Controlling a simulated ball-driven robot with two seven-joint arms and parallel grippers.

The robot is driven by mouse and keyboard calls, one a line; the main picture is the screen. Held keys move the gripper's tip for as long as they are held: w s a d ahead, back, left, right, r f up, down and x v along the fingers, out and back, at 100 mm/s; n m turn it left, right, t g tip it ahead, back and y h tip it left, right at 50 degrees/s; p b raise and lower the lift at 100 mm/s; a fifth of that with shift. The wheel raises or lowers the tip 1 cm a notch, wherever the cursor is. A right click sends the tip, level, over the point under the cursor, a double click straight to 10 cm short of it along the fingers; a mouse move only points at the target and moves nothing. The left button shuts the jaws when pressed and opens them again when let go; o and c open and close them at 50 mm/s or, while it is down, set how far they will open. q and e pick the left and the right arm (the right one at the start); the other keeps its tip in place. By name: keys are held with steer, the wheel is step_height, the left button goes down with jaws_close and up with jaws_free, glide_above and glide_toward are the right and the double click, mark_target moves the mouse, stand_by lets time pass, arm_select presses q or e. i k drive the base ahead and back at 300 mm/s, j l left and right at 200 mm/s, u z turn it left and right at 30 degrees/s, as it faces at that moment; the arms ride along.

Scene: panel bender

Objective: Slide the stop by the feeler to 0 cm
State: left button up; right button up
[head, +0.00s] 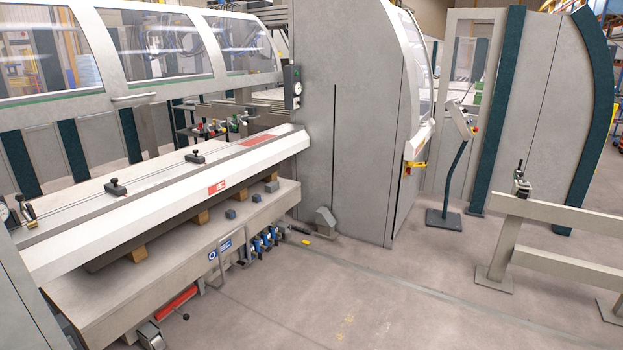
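Two small black stops with knobs sit on the thin rail (151,177) along the top of the long white beam. One stop (116,189) is nearer the left end, the other stop (195,157) is farther along toward the grey cabinet. At the left edge a small dark device with a brass-coloured part (26,209) stands beside a partly cut-off round dial (5,212). I cannot tell which part is the feeler, and no scale is readable. Neither of my grippers is in view.
The white beam (160,207) lies above a grey bench (165,260) with wooden blocks. A tall grey cabinet (345,125) stands at its far end. A control pedestal (445,216) and a grey rail fence (560,215) stand right. The floor in front is mostly free.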

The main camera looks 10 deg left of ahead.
mark_target(112, 187)
steer(key=i+u, duration=0.25)
steer(key=u, duration=0.2)
steer(key=i+u, duration=0.3)
steer(key=u, duration=0.15)
steer(key=i+l+u, duration=0.15)
steer(key=u, duration=0.25)
steer(key=i+l+u, duration=0.25)
steer(key=u, duration=0.2)
steer(key=i+l+u, duration=0.25)
steer(key=i+l, duration=0.15)
steer(key=i+l+u, duration=0.5)
steer(key=i+l, duration=0.15)
steer(key=l, duration=0.35)
